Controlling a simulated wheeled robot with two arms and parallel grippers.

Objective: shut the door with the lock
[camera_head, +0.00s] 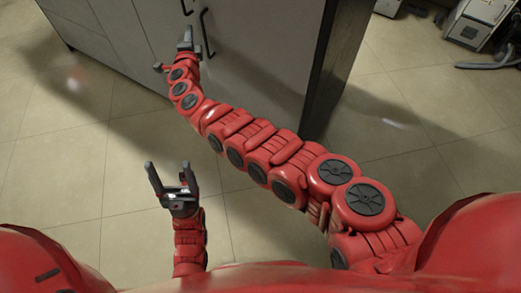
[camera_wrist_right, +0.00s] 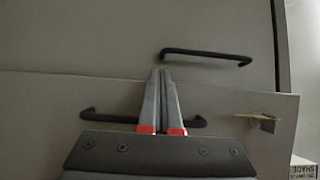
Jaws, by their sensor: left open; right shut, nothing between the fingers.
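The grey cabinet doors show in the right wrist view as an upper panel (camera_wrist_right: 100,35) and a lower panel (camera_wrist_right: 50,100). The lower panel carries a black bar handle (camera_wrist_right: 100,117) and a small metal lock piece (camera_wrist_right: 262,121). Its edge juts past the upper panel, so it looks slightly ajar. My right gripper (camera_wrist_right: 162,75) is shut and empty in front of the lower handle, partly hiding it; contact cannot be told. In the head view my right gripper (camera_head: 185,40) is at the cabinet front. My left gripper (camera_head: 168,167) is open and empty, above the floor.
The upper panel has another black handle (camera_wrist_right: 205,55). The cabinet's dark side (camera_head: 335,65) stands right of my right arm. Grey equipment (camera_head: 478,20) with a hose stands at the far right. The tiled floor (camera_head: 70,160) around my left gripper is clear.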

